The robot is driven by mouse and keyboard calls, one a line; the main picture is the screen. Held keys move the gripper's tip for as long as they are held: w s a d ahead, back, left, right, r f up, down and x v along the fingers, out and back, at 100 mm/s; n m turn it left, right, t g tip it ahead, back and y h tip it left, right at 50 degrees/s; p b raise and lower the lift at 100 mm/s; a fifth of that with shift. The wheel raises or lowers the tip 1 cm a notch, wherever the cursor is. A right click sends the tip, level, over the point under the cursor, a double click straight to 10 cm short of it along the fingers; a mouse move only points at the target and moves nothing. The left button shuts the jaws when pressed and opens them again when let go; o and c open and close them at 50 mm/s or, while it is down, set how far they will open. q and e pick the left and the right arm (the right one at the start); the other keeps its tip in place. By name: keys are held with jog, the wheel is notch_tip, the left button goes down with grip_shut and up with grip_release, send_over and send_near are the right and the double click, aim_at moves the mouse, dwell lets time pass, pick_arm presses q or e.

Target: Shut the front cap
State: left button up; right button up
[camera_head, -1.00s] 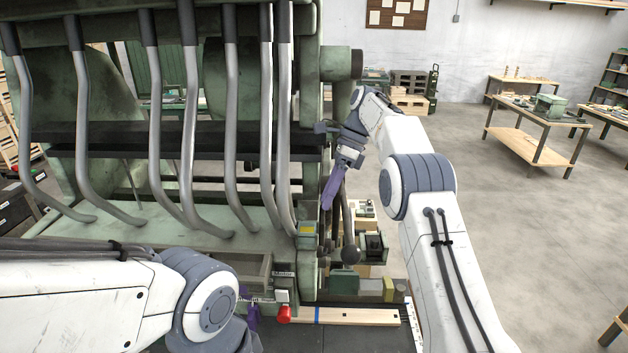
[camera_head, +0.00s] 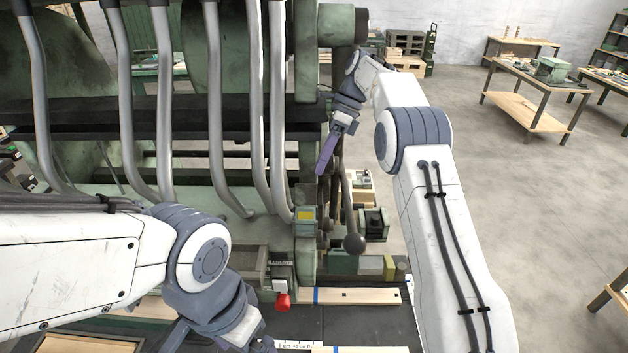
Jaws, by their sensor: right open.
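A large green machine (camera_head: 308,70) with several bent grey pipes (camera_head: 215,110) fills the left half of the head view. I cannot tell which part of it is the front cap. My right gripper (camera_head: 325,158), with purple fingers, is open at the machine's right edge, pointing down and left, above a dark lever with a ball knob (camera_head: 354,243). I cannot tell whether it touches the machine. My left arm crosses the lower left. Its wrist shows at the bottom edge, and its fingertips are not clearly visible.
A red knob (camera_head: 283,301) sits at the machine's lower front. Small boxes stand beside the lever. Worktables (camera_head: 530,98) stand at the back right, with open floor (camera_head: 530,230) between.

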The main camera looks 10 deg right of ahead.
aim_at(306, 193)
jog(key=shift+p+x, duration=0.55)
jog(key=shift+x, duration=2.05)
jog(key=shift+d, duration=0.1)
grip_shut()
